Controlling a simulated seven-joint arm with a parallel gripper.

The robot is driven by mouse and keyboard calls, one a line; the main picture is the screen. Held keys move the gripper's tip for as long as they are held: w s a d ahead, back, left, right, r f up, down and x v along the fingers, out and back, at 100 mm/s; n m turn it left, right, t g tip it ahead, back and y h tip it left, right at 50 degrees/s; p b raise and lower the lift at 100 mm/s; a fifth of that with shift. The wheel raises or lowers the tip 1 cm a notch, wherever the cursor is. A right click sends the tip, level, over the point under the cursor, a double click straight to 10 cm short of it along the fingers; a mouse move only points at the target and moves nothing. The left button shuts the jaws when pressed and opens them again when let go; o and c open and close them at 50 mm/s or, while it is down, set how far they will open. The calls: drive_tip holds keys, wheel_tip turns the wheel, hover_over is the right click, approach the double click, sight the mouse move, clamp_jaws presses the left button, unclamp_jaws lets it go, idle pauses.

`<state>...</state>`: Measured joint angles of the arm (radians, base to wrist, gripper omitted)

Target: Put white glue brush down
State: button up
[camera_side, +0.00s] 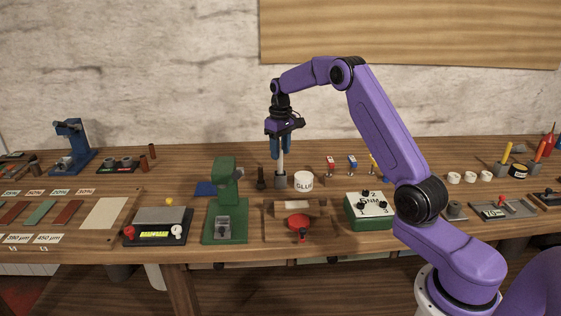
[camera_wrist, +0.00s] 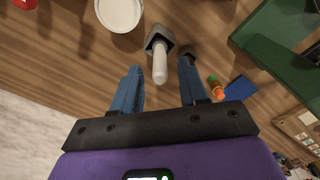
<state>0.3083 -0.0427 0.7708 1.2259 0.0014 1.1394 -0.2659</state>
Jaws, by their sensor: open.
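The white glue brush (camera_side: 281,160) stands upright in a small grey holder (camera_side: 280,182) beside the white glue jar (camera_side: 304,182). In the wrist view the brush's rounded white handle (camera_wrist: 160,68) points towards me from the grey holder (camera_wrist: 158,38). My gripper (camera_side: 281,153) is above the holder, pointing down. In the wrist view my gripper (camera_wrist: 160,80) is open, its blue fingers apart on either side of the handle, with visible gaps. The brush's lower end is hidden in the holder.
The glue jar (camera_wrist: 119,12) is close to the holder. A green press (camera_side: 226,205) stands front left, a dark upright piece (camera_side: 261,179) just left of the holder. A wooden tray with a red disc (camera_side: 299,221) is in front, and a green-and-white box (camera_side: 369,210) at right.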

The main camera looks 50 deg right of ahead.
wheel_tip(320, 180, up, 6)
drive_tip(key=shift+r, duration=0.1)
drive_tip(key=s+a+r+n, duration=0.1)
drive_tip(key=s+a+n, duration=0.2)
drive_tip(key=s+a, duration=0.65)
drive_tip(key=s+a+r+n, duration=0.25)
drive_tip(key=s+a, duration=0.35)
drive_tip(key=a, duration=0.7)
drive_tip(key=s+f+n, duration=0.2)
drive_tip(key=s+n, duration=0.1)
drive_tip(key=s, duration=1)
drive_tip(key=s+f+n, duration=0.3)
drive_tip(key=s+n, duration=0.1)
drive_tip(key=s, duration=1)
drive_tip(key=shift+d, duration=0.3)
